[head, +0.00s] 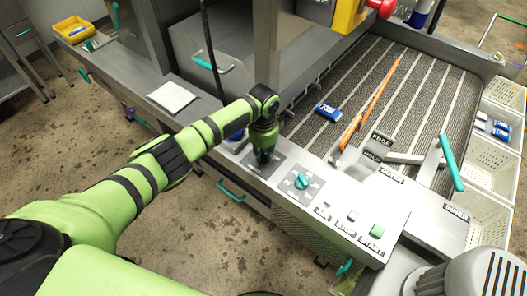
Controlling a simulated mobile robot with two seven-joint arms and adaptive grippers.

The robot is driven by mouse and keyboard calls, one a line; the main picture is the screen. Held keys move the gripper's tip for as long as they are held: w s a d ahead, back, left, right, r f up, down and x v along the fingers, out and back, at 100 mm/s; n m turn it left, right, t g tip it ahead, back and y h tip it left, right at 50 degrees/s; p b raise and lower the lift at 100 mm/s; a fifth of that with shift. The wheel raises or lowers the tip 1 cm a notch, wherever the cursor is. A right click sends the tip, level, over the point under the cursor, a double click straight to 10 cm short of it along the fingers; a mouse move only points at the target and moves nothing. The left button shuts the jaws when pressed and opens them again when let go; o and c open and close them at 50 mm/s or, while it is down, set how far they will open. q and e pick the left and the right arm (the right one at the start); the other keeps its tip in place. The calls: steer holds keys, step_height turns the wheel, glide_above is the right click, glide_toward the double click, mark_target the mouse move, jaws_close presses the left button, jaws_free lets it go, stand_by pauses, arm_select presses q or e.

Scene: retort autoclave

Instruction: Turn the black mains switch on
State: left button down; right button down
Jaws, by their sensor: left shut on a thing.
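My left arm comes in from the left, and my left gripper (263,156) points down onto a grey switch plate (277,157) on the machine's front ledge. The gripper is shut on what appears to be the black mains switch, which its fingers hide. I cannot tell which way the switch is turned. My right gripper is not in view.
A teal rotary knob (301,181) sits just right of the gripper. Beyond it are push buttons, with a green one (376,231) labelled START, and a teal-handled lever (451,163). An orange rod (371,103) and a blue packet (328,111) lie on the striped belt (424,98).

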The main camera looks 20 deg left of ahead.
mark_target(264, 156)
arm_select(q)
steer(key=shift+d+m, duration=0.1)
steer(key=shift+m, duration=0.2)
steer(key=c, duration=1.1)
jaws_free()
steer(key=shift+r, duration=0.1)
step_height(264, 156, up, 12)
